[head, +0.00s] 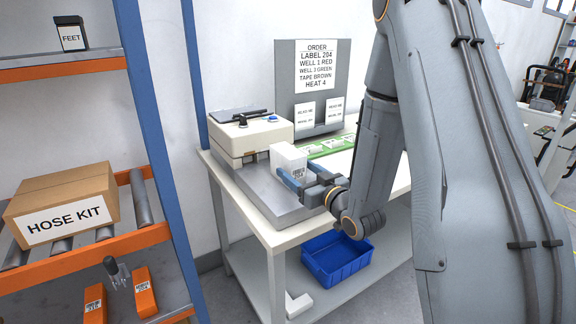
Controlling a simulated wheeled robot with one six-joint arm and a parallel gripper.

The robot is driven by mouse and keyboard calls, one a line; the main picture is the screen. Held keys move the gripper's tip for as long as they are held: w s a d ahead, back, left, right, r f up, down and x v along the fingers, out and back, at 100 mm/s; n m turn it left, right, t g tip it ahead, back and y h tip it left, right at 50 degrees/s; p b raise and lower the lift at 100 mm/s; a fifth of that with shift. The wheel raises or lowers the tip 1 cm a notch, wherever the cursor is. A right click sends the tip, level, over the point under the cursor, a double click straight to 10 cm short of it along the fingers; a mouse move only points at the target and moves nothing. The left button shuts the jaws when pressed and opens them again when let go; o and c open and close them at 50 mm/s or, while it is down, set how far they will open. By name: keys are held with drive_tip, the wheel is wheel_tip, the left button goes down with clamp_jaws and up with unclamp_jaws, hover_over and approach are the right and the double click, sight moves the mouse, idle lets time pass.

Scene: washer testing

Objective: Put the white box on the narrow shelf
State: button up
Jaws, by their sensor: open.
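A small white box (287,157) stands upright on a grey plate on the white workbench, with a label low on its front. My gripper (304,173) is open, its blue fingers reaching towards the box from the right. The fingers are at the box's lower part; I cannot tell whether they touch it. A grey upright panel (286,75) behind has a narrow ledge (318,132) at its foot, with two cards above it. I cannot tell for sure that this is the narrow shelf. My arm hides the bench's right part.
A cream machine (250,137) with a black handle stands left of the box. A green strip (330,146) lies behind it. A blue bin (336,258) is under the bench. The left rack (160,130) holds a HOSE KIT carton (62,203) and a FEET box (71,33).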

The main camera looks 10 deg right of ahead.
drive_tip(key=p+x, duration=0.1)
drive_tip(key=x, duration=0.4)
drive_tip(key=shift+w+a+r, duration=0.15)
drive_tip(key=shift+w+a, duration=0.05)
drive_tip(key=shift+w, duration=0.15)
drive_tip(key=shift+c, duration=0.4)
drive_tip(key=c, duration=1.5)
drive_tip(key=shift+o, duration=0.2)
drive_tip(key=shift+r, duration=0.1)
